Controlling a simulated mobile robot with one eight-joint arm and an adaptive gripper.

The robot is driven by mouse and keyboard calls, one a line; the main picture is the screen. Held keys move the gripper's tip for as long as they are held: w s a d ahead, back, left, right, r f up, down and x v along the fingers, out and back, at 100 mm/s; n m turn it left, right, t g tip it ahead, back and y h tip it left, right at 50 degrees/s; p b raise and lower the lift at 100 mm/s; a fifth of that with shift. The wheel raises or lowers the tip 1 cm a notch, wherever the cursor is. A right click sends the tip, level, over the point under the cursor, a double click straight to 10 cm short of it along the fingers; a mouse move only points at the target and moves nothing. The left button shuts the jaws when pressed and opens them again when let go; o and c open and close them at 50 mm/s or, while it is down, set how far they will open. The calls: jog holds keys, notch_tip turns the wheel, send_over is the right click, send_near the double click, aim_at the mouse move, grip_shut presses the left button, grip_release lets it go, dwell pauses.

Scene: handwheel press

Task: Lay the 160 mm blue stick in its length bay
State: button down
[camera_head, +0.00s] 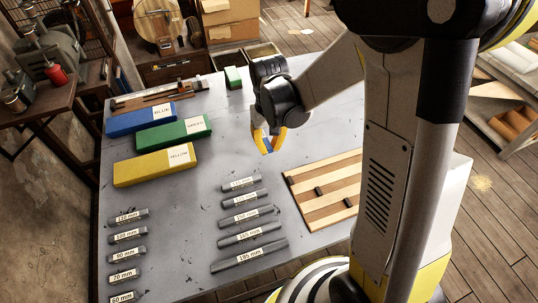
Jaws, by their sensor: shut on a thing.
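My gripper (268,142) is above the middle of the grey table (215,128), its yellow fingers pointing down. A small patch of blue shows between the fingers, and the jaws are shut on it. I take it for the blue stick; its ends and length are hidden. Dark grey labelled length bars lie in two columns at the near side of the table. The right column (249,235) has longer bars, left-to-right slanting, with the longest nearest me. The left column (127,236) has shorter ones, with labels such as 60 mm and 120 mm.
Long blue (135,122), green (165,137) and yellow (145,171) labelled blocks lie at the left. A small green block (233,78) stands at the back. A slatted wooden board (310,192) lies at the right. Bare table lies between the gripper and the bars.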

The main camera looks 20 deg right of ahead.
aim_at(269, 158)
jog(key=shift+f+b, duration=0.7)
jog(key=shift+f, duration=1.2)
jog(key=shift+f, duration=0.15)
jog(key=c, duration=1.5)
grip_release()
jog(key=shift+o, duration=0.2)
